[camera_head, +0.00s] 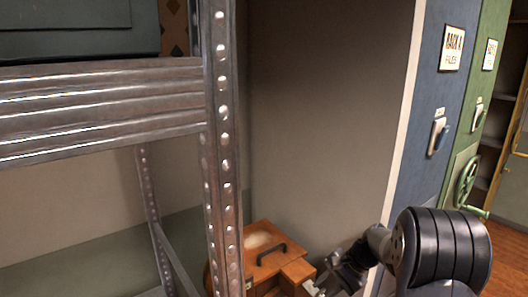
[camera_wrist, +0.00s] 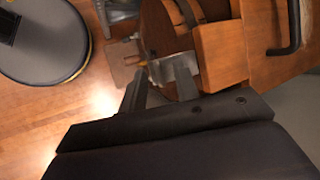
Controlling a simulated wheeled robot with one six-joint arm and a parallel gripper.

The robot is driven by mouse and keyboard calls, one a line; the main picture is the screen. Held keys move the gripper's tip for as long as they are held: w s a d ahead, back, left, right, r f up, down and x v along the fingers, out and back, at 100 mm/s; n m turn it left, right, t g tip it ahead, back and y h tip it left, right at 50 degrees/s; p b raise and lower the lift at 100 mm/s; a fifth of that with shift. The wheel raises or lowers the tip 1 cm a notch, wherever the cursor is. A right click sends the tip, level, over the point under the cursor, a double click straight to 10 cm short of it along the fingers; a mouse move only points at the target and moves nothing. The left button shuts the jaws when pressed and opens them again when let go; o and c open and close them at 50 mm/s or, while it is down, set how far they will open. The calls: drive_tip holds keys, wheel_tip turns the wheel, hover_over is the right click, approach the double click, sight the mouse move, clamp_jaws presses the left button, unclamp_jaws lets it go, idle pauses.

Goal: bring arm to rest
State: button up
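My arm reaches in from the lower right of the head view, with its dark ribbed joint nearest the camera. My gripper (camera_head: 328,283) is low in that view, beside the right side of a wooden box. In the wrist view the two grey fingers of my gripper (camera_wrist: 160,82) stand apart with a gap between them. I see nothing held in the gap. A metal bracket and brown wooden parts lie just beyond the fingertips; I cannot tell whether they touch.
The wooden box (camera_head: 262,244) has a dark handle. A metal shelf rack (camera_head: 222,130) fills the left. A blue cabinet (camera_head: 433,110) and a green cabinet (camera_head: 482,110) stand at right. A round grey top (camera_wrist: 45,40) stands over wooden floor (camera_wrist: 40,125).

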drive_tip(key=shift+d+f+b, duration=0.1)
drive_tip(key=shift+f+b, duration=0.3)
drive_tip(key=shift+b, duration=0.3)
drive_tip(key=t+y+b, duration=0.1)
drive_tip(key=b, duration=0.1)
drive_tip(key=f+t+b, duration=0.1)
drive_tip(key=b, duration=0.2)
drive_tip(key=shift+s+d+f+n+y, duration=0.1)
drive_tip(key=shift+s+d+n+y, duration=0.1)
drive_tip(key=shift+s+n+y, duration=0.15)
drive_tip(key=shift+t+y, duration=0.25)
drive_tip(key=shift+t, duration=0.05)
